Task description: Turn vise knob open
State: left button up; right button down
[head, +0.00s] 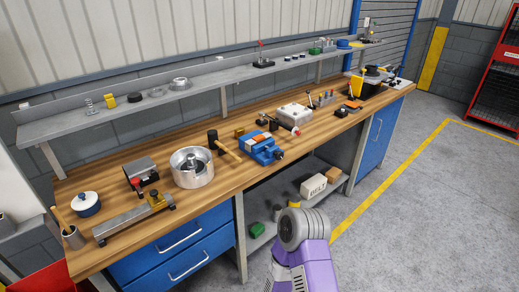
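A blue vise (257,144) sits on the wooden workbench (225,187) near its front edge, around the middle. Its dark knob (279,154) is at the right front end, facing the bench's front edge. The knob is small here, and I cannot tell how far the jaws are apart. A purple and grey link of my own arm shows at the bottom, below and in front of the vise, with no fingers visible. Neither of my grippers is in view.
A mallet (213,139) lies just left of the vise, its handle close to it. A round metal pot (192,167) stands further left. A grey box (294,115) and a red-tipped rod (295,130) are behind and right. The floor (400,220) at right is clear.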

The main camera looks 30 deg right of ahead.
aim_at(279, 155)
jog(key=u, duration=2.8)
jog(key=k, duration=1.7)
jog(key=z, duration=1.9)
jog(key=i, duration=0.5)
